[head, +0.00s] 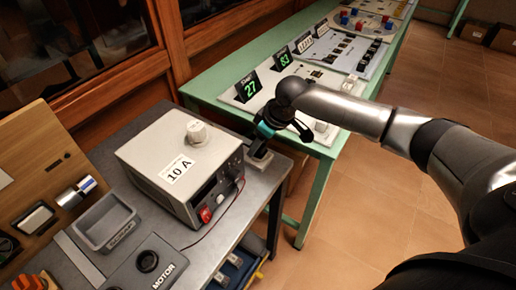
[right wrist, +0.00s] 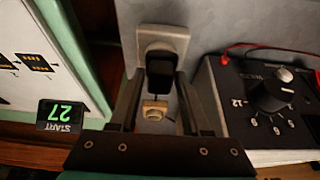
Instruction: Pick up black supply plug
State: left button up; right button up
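The black supply plug (right wrist: 161,66) sits at a light grey socket block (right wrist: 162,40) in the right wrist view. My right gripper (right wrist: 160,85) reaches down over it, with one dark finger on each side of the plug. Whether the fingers press on it or only stand around it, I cannot tell. A small beige piece (right wrist: 155,108) shows between the fingers. In the head view my right gripper (head: 265,135) is above the socket block (head: 258,160) at the grey table's right edge, and it mostly hides the plug. My left gripper is not in view.
A grey power supply box (head: 165,150) marked 10 A stands close left of the gripper. A green table (head: 225,82) with panels and number displays is close behind and right. A grey tray (head: 105,222) and a MOTOR unit (head: 148,262) are at the front left.

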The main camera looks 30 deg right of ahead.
grip_shut()
notch_tip(320, 180, up, 20)
jog(key=p, duration=0.4)
jog(key=shift+p, duration=0.3)
